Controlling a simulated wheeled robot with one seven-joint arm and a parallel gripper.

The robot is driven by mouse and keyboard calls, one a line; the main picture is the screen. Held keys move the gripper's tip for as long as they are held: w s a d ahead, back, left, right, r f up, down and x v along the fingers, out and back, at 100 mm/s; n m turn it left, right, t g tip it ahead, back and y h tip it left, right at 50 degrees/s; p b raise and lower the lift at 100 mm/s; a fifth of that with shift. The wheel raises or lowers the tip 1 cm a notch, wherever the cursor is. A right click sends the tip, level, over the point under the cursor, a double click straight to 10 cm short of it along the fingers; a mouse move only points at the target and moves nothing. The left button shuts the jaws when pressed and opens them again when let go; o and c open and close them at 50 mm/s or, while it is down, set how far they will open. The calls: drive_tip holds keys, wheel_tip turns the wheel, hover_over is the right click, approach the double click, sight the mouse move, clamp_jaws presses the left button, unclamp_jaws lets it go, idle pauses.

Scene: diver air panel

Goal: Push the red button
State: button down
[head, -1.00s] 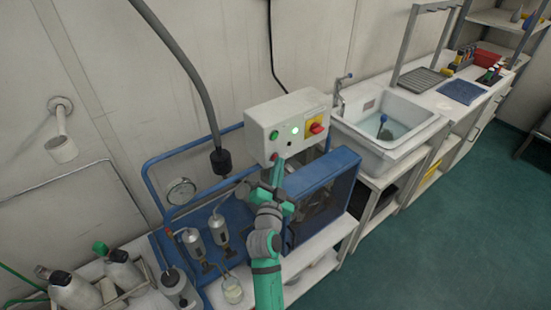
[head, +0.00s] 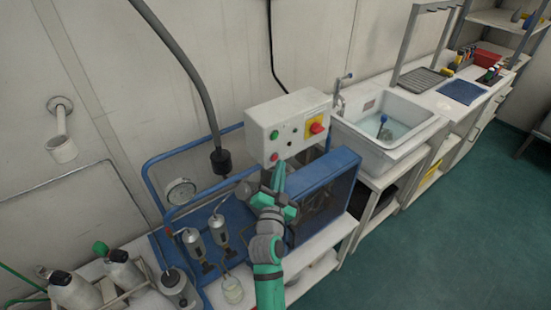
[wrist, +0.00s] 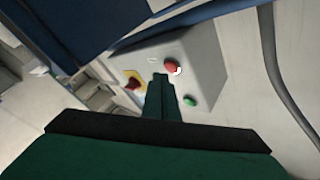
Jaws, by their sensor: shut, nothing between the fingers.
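The red button (head: 274,157) sits at the lower left of the front of a pale grey control box (head: 260,117). In the wrist view the red button (wrist: 170,66) shows just beyond and right of my fingertips. My gripper (head: 279,166) is shut and empty, its tip just below and right of the red button in the head view. The fingertips also show in the wrist view (wrist: 161,78). I see no clear contact, though the small gap is hard to judge. The indicator lamp (head: 294,128) on the box is dark.
A green button (head: 274,134) is above the red one, and a red knob on a yellow plate (head: 316,125) is to the right. A blue-framed machine (head: 325,195) stands below the box. A sink (head: 385,120) is at right, and a hanging hose (head: 220,160) at left.

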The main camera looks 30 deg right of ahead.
drive_tip(key=shift+s+d, duration=0.2)
drive_tip(key=shift+d, duration=0.05)
drive_tip(key=shift+s+d, duration=0.1)
drive_tip(key=shift+s, duration=1.8)
drive_tip(key=shift+s+d, duration=0.15)
drive_tip(key=shift+s, duration=0.35)
drive_tip(key=shift+w+a, duration=0.1)
drive_tip(key=shift+a, duration=0.15)
drive_tip(key=shift+d, duration=0.15)
